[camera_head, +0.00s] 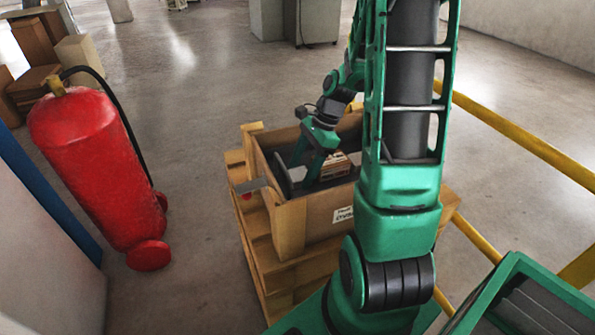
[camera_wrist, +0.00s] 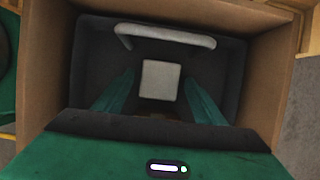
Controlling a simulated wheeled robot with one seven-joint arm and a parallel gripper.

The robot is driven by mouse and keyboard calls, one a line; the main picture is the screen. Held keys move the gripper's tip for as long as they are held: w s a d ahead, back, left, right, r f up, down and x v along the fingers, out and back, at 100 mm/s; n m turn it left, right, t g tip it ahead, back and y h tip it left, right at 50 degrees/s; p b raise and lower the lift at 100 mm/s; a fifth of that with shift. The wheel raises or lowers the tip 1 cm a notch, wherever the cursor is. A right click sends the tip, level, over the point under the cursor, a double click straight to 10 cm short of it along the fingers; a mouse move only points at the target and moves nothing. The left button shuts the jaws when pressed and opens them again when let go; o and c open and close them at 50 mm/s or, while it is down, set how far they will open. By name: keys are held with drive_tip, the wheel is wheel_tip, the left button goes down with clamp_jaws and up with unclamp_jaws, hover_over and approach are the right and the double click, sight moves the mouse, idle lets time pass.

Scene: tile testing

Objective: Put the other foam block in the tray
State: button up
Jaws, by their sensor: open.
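A pale grey, squarish block (camera_wrist: 160,80), which looks like a foam block, lies on the floor of a dark tray-like bin (camera_wrist: 90,65) in the wrist view. The bin sits inside an open wooden crate (camera_wrist: 45,70). My gripper (camera_wrist: 159,76) is open, its green fingers pointing down into the bin on either side of the block. I cannot tell whether they touch it. In the head view my gripper (camera_head: 299,178) is down inside the crate (camera_head: 292,225), and the block cannot be made out. No second block can be made out clearly.
A light curved bar (camera_wrist: 165,37) lies along the bin's far side. Tan layered pieces (camera_head: 336,165) show inside the crate. The crate stands on a wooden pallet (camera_head: 262,262). A red fire extinguisher (camera_head: 90,165) stands left, and yellow rails (camera_head: 520,145) run right. Floor between is clear.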

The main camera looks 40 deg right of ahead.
drive_tip(key=v, duration=1.1)
drive_tip(key=s+a+r+n+h, duration=0.1)
drive_tip(key=s+a+n+h, duration=0.1)
drive_tip(key=s+n, duration=0.5)
drive_tip(key=s+a+r+n+g+h, duration=0.1)
drive_tip(key=s+a+n+h, duration=0.1)
drive_tip(key=s+n, duration=0.5)
drive_tip(key=s+a, duration=0.1)
drive_tip(key=s, duration=0.4)
drive_tip(key=shift+s+a+r+n, duration=0.2)
drive_tip(key=shift+s+a+n, duration=0.05)
drive_tip(key=shift+s+n, duration=0.15)
